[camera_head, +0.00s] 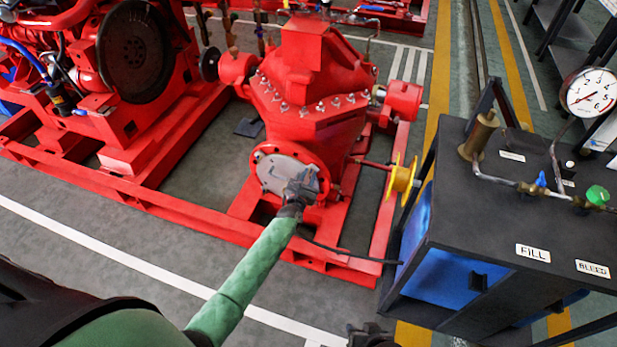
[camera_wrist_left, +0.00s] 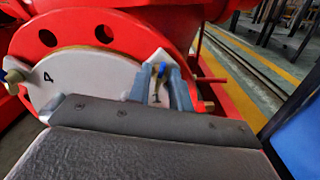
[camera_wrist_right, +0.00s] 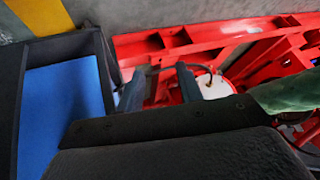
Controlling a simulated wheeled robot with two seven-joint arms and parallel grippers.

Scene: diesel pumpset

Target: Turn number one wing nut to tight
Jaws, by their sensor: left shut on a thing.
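The plate lies against the red pump flange (camera_wrist_left: 125,22). My left gripper (camera_head: 303,187) is at the right side of the plate, and its fingers (camera_wrist_left: 166,85) are closed around the wing nut. In the head view the gripper hides the nut. Another wing nut (camera_wrist_left: 14,76) sits by the "4" tab. My right gripper (camera_wrist_right: 160,85) is open and empty, its fingers apart, low in front of the pump frame.
A dark bench with blue panels (camera_head: 440,283) stands to the right, carrying a pressure gauge (camera_head: 591,92), valves and pipes. A yellow wheel (camera_head: 402,180) sits between pump and bench. The red base frame (camera_head: 130,200) runs along the floor. Grey floor in front is clear.

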